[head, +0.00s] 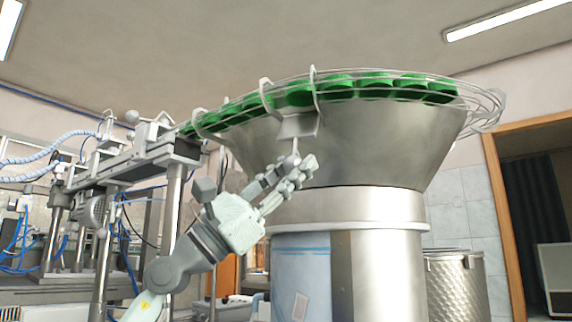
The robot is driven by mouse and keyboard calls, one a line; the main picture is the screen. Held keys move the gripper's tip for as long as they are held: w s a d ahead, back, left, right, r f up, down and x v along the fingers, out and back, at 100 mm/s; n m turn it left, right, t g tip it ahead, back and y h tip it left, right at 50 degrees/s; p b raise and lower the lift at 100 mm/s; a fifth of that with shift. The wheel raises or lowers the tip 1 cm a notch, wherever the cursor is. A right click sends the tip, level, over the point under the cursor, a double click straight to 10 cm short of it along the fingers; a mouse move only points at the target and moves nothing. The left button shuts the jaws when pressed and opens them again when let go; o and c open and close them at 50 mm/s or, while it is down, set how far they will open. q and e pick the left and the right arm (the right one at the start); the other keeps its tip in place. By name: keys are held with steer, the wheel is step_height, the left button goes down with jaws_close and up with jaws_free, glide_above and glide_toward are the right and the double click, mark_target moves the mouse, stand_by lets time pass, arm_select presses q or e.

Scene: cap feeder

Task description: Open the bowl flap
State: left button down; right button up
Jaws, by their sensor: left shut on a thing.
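The steel bowl (385,140) of the cap feeder stands high in the middle, flaring outward to its rim. The bowl flap (297,126) is a small grey metal plate on the bowl's near side, just under the rim. A short light handle (296,157) hangs down from it. My left gripper (291,172) reaches up from the lower left, with its fingers shut on the handle. The fingers hide the handle's lower end. I cannot tell how far the flap stands away from the bowl wall. My right gripper is not in view.
Green caps (338,82) line the bowl's rim behind wire rails (478,105). A conveyor chute (135,157) and machine frame stand at the left. The steel pedestal (375,265) is close beside my left forearm. A steel drum (457,285) and a doorway are at the right.

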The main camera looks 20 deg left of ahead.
arm_select(q)
steer(key=shift+r, duration=0.25)
steer(key=c, duration=1.2)
jaws_free()
steer(key=shift+s+d, duration=0.1)
steer(key=shift+s+a+f, duration=0.1)
steer(key=shift+a+f, duration=0.3)
steer(key=shift+f, duration=0.05)
steer(key=v, duration=1.1)
steer(key=shift+s, duration=0.1)
